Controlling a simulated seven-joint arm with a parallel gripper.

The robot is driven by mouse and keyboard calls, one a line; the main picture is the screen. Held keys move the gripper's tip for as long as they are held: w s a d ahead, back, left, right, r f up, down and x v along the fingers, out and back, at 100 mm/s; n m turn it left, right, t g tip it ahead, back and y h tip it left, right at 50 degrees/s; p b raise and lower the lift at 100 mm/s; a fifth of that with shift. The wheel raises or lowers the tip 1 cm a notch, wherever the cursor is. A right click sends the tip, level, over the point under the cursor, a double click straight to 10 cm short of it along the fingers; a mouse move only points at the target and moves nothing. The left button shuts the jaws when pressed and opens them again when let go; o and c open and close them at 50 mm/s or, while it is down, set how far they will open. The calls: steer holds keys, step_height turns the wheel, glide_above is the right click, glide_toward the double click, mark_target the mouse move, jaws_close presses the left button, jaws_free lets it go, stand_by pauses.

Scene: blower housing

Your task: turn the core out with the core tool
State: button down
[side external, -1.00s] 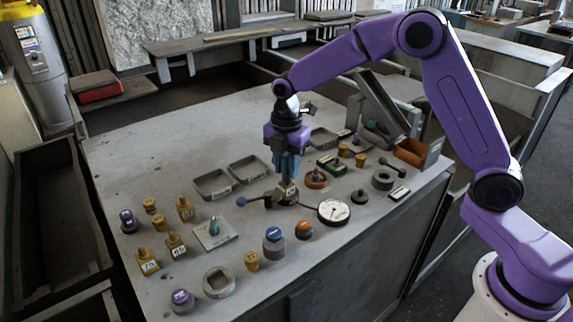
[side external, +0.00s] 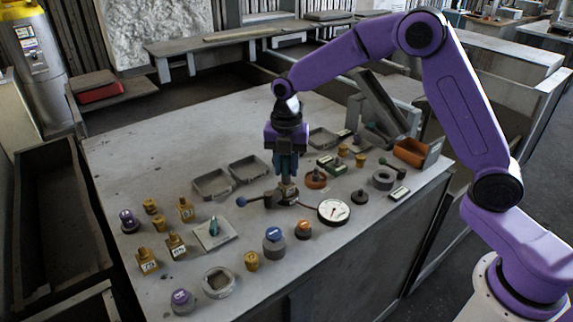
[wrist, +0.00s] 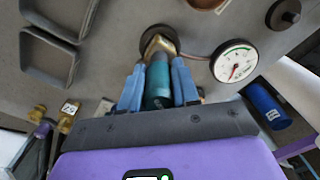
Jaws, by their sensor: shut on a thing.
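My gripper (side external: 287,172) points straight down over the bench, shut on the core tool. In the wrist view its two blue fingers (wrist: 158,78) clasp the tool's teal cylindrical body (wrist: 158,82), which has a brass collar (wrist: 158,45) at its far end. The collar sits at a dark round fitting (wrist: 165,31) on the bench; whether it is engaged cannot be seen. In the side view this fitting (side external: 285,199) stands under the gripper, with a blue-ball lever (side external: 241,201) at its left. The core is hidden.
A white dial gauge (side external: 333,211) lies right of the fitting, joined by a thin hose; it also shows in the wrist view (wrist: 234,63). Two empty trays (side external: 213,184) lie behind left. Labelled brass pieces (side external: 175,246) stand front left. A teal-topped plate (side external: 214,235) lies nearby.

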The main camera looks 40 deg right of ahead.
steer(key=shift+n, duration=2)
steer(key=shift+n, duration=2)
steer(key=shift+n, duration=1)
steer(key=shift+r, duration=0.1)
steer(key=shift+r, duration=3.4)
